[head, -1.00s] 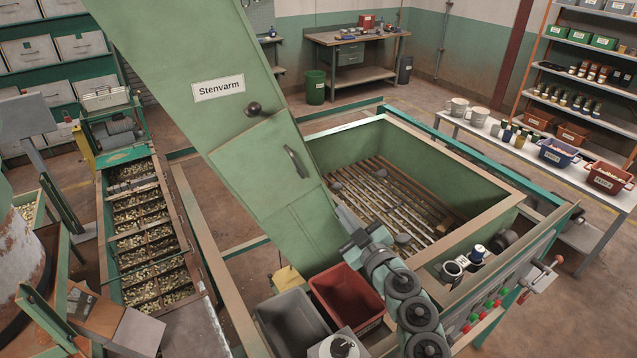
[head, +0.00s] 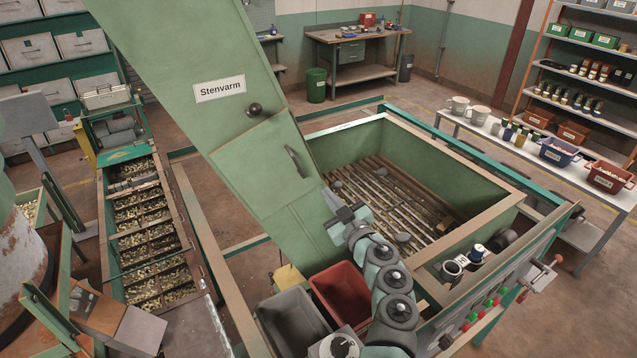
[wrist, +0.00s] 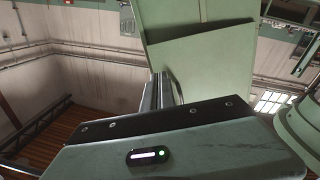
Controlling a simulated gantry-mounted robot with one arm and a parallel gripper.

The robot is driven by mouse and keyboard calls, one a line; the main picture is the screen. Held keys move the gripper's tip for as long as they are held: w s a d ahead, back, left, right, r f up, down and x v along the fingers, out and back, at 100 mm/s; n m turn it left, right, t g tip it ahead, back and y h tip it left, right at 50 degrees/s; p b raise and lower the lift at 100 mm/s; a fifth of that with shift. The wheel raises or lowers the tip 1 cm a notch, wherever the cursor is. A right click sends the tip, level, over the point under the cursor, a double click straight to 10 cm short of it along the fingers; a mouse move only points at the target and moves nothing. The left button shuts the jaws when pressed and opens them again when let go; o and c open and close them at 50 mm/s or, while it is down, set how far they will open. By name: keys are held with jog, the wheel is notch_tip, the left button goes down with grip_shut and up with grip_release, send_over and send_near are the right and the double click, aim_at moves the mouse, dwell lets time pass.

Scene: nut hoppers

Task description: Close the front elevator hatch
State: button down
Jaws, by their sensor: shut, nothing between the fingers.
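The green elevator casing (head: 185,65), labelled "Stenvarm", slants down across the head view. Its front hatch (head: 250,155) is a green panel with a dark handle (head: 294,162) near its right edge and a round dark knob (head: 254,109) just above it. I cannot tell whether the hatch lies fully flush. My gripper (head: 331,200) is just right of the casing, below and right of the handle. In the wrist view my gripper (wrist: 162,90) is shut and empty, beside a large green panel (wrist: 205,60). Whether it touches the panel is unclear.
A green hopper (head: 470,185) with a slatted floor stands behind and right of my gripper. A red bin (head: 345,290) and a grey bin (head: 290,318) sit below it. A panel with coloured buttons (head: 490,318) is at right. Nut trays (head: 150,225) stand at left.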

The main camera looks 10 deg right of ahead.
aim_at(313, 176)
jog(key=shift+x, duration=3.2)
